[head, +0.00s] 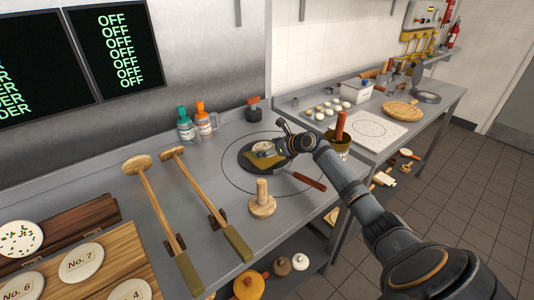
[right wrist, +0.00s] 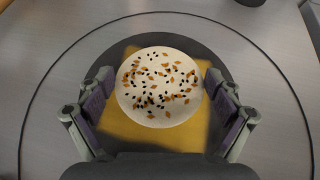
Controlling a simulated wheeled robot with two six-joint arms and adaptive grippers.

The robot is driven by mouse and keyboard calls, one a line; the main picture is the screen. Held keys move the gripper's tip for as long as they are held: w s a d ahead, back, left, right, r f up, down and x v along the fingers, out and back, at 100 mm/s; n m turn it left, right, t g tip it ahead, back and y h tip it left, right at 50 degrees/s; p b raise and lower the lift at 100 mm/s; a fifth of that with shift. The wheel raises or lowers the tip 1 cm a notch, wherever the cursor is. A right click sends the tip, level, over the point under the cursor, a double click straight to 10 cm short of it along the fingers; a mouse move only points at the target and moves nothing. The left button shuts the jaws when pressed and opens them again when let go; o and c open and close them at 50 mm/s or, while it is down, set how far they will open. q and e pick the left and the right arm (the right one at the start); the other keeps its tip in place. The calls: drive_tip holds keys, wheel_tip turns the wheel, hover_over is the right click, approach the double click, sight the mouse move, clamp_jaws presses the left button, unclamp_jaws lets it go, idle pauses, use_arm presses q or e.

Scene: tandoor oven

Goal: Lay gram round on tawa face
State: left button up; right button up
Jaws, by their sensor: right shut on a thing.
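The pale round (right wrist: 160,87), topped with orange and black seeds, is between the fingers of my right gripper (right wrist: 160,98). The fingers stand at its left and right edges and look shut on it. In the head view, my right gripper (head: 270,150) is over the dark round tawa (head: 246,151), with the pale round (head: 262,148) at its tip. A yellow square piece (right wrist: 120,125) lies behind the round against the dark tawa face (right wrist: 215,65). I cannot tell whether the round touches the yellow piece. My left gripper does not show.
A wooden press (head: 262,205) stands just in front of the tawa. Two long wooden-handled tools (head: 155,205) lie to the left. Squeeze bottles (head: 185,124) stand behind.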

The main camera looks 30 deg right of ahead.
wheel_tip(320, 180, down, 2)
drive_tip(key=shift+f, duration=0.2)
drive_tip(key=o, duration=0.8)
drive_tip(key=shift+o, duration=0.2)
drive_tip(key=p+v, duration=0.2)
drive_tip(key=v, duration=0.8)
drive_tip(key=shift+s+d+r, duration=0.1)
drive_tip(key=shift+s+r, duration=0.05)
drive_tip(key=shift+r, duration=0.15)
drive_tip(key=shift+p+v, duration=0.7)
drive_tip(key=shift+v, duration=0.1)
drive_tip(key=shift+f, duration=0.1)
